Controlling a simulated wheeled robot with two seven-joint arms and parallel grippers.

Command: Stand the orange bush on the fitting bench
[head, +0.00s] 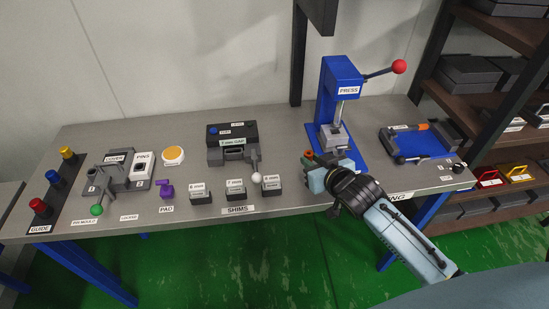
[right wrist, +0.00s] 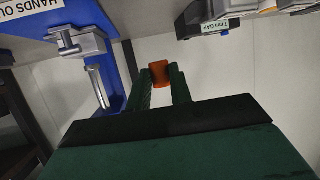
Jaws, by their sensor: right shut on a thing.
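The orange bush (right wrist: 160,73) is a short orange-brown piece held between the two fingertips of my right gripper (right wrist: 161,84). In the head view the bush (head: 308,153) shows as a small orange spot at the tip of my right gripper (head: 313,162), in front of the blue press. The gripper is over the right part of the grey bench (head: 290,207). I cannot tell the height of the bush above the bench top. A front-edge label ending in "NG" is partly hidden by my arm. My left gripper is not in view.
The blue press (head: 341,75) with a red-knobbed lever stands just behind the gripper. A blue tray (head: 428,147) with an orange piece (head: 424,127) lies to the right. The gap gauge (head: 232,140) and shim blocks (head: 236,190) are to the left. Dark shelves stand far right.

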